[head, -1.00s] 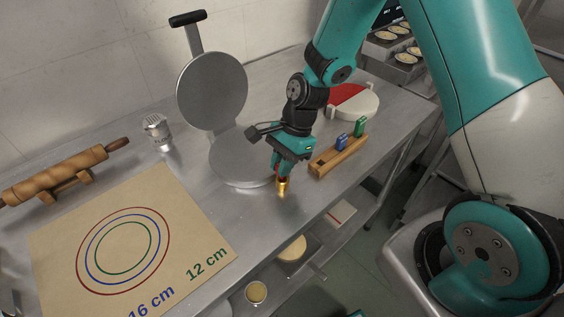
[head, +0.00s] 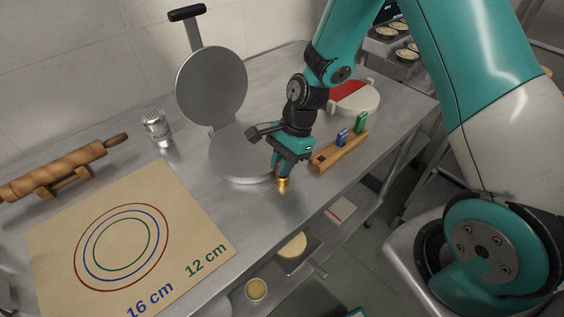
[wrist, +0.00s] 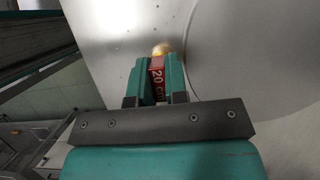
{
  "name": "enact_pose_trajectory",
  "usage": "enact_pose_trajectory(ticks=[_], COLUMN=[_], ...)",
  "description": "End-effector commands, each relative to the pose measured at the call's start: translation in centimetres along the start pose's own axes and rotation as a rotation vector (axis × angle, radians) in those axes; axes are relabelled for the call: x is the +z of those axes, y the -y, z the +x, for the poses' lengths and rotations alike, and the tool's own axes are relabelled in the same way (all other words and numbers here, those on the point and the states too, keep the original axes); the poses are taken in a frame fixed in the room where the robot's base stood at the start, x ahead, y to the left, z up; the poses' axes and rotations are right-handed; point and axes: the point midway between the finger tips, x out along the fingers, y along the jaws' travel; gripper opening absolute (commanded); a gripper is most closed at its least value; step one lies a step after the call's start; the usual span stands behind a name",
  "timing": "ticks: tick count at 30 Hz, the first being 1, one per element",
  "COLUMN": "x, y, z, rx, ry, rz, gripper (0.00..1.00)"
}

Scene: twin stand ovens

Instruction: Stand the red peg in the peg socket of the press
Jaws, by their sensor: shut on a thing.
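My gripper (head: 279,172) is shut on the red peg, which carries a "20 cm" label. The red peg (wrist: 157,75) shows between the teal fingers in the wrist view, with its rounded brass tip (wrist: 161,49) beyond the fingertips. In the head view the brass tip (head: 282,185) points down, near the front rim of the press's round lower plate. Whether the tip touches anything is not clear. The press (head: 212,88) stands open, its round upper plate and black handle raised. Its lower plate (head: 232,160) is partly behind my gripper. I cannot make out the peg socket.
A wooden rack (head: 325,160) holds a blue peg (head: 342,138) and a green peg (head: 361,123). A red and white round item (head: 355,97) lies behind it. A shaker (head: 157,128), a rolling pin (head: 62,170) and a ringed mat (head: 190,235) are to the left.

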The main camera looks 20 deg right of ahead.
Motion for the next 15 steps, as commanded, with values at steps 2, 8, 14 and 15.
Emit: enact_pose_trajectory(ticks=[2, 8, 14, 15], x=[-0.14, -0.35, -0.36, -0.36], y=[0.00, 0.00, 0.00, 0.00], z=[0.33, 0.84, 0.88, 0.88], rx=[0.000, 0.000, 0.000, 0.000], ry=[0.000, 0.000, 0.000, 0.000], rz=[0.000, 0.000, 0.000, 0.000], gripper=[0.00, 0.00, 0.00, 0.00])
